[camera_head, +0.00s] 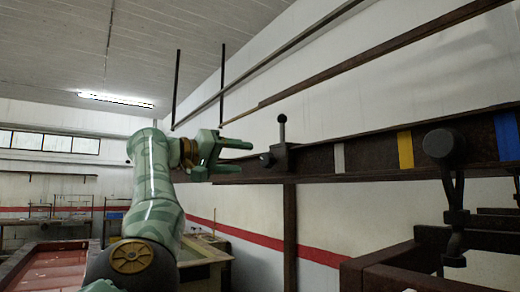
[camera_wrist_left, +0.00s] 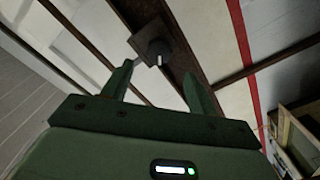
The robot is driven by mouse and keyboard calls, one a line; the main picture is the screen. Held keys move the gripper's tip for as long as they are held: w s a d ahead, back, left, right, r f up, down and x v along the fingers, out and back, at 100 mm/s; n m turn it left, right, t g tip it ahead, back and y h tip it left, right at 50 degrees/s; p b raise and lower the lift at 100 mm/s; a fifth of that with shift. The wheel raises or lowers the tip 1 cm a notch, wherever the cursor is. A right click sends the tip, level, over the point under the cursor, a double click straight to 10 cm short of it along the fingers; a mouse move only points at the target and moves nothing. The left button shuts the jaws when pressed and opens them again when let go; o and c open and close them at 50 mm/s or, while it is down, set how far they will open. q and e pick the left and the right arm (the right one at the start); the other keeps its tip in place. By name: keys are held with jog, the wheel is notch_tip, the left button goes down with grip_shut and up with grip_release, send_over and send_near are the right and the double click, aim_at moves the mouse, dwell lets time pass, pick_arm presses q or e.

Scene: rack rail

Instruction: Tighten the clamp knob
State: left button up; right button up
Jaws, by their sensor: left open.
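A dark clamp (camera_head: 284,155) sits on the brown rack rail (camera_head: 370,153), with an upright ball-ended lever on top. A small round dark knob (camera_head: 266,159) sticks out on its left side, facing my left gripper (camera_head: 246,157). The gripper is open and empty, its two green fingers pointing right, apart from the knob. In the left wrist view, the dark clamp (camera_wrist_left: 157,48) shows on the rail beyond the two open fingertips (camera_wrist_left: 158,72), roughly between them. Which part of it is the knob is hard to tell there. My right gripper is not in view.
Grey (camera_head: 339,158) and yellow (camera_head: 405,149) bands mark the rail right of the clamp. A dark round-headed fitting (camera_head: 441,143) with hanging parts stands farther right. A brown post (camera_head: 290,225) stands below the rail. A red-topped bench (camera_head: 50,268) is at lower left.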

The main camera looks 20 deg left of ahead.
aim_at(263, 160)
pick_arm(q)
jog(key=p+x, duration=0.1)
jog(key=x, duration=0.1)
jog(key=p+x, duration=0.1)
jog(key=x, duration=0.1)
jog(key=p+x, duration=0.2)
jog(key=shift+w+d+r, duration=0.1)
jog(key=shift+r, duration=0.2)
jog(key=shift+w+d+f, duration=0.2)
jog(key=shift+w+f, duration=0.1)
jog(key=shift+w, duration=0.1)
jog(key=shift+c, duration=0.3)
jog(key=c, duration=0.9)
